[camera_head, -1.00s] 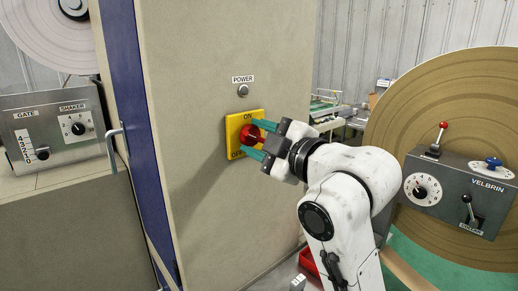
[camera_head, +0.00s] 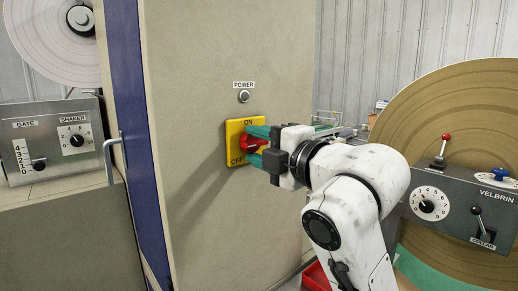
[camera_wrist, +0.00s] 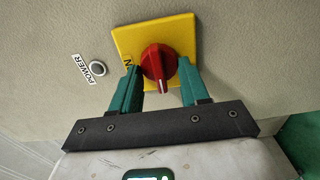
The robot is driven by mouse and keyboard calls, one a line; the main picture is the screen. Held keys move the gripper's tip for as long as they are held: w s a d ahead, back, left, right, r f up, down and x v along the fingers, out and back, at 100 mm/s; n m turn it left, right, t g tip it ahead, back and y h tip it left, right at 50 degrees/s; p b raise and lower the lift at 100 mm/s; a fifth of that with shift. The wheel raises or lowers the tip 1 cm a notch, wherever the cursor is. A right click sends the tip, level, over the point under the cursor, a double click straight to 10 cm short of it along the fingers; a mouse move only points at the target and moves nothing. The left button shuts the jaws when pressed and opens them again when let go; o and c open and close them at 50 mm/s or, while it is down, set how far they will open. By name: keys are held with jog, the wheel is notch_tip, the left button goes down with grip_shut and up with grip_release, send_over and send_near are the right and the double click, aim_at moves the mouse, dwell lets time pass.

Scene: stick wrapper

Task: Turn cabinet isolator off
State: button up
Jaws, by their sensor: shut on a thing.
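The cabinet isolator is a red rotary knob (camera_head: 252,142) on a yellow plate (camera_head: 232,135) marked ON at the top and OFF at the bottom, partly covered. My gripper (camera_head: 256,146) comes in from the right with its green fingers above and below the knob, shut on it. In the wrist view the red knob (camera_wrist: 157,62) sits between the green fingertips (camera_wrist: 160,72) in front of the yellow plate (camera_wrist: 135,37). Its white pointer mark faces the bottom of that view, roughly square to the direction of the ON label. The ON label is partly hidden by a finger.
A POWER button (camera_head: 243,96) is above the plate on the beige cabinet face (camera_head: 200,60). A lever-and-dial panel (camera_head: 460,210) and a large brown roll (camera_head: 450,110) stand at the right. A GATE and SHAKER panel (camera_head: 50,140) is at the left.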

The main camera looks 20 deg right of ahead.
jog(key=shift+f, duration=0.1)
jog(key=o, duration=1)
jog(key=b+v, duration=0.5)
jog(key=v, duration=0.5)
jog(key=shift+s, duration=0.35)
jog(key=shift+d, duration=0.1)
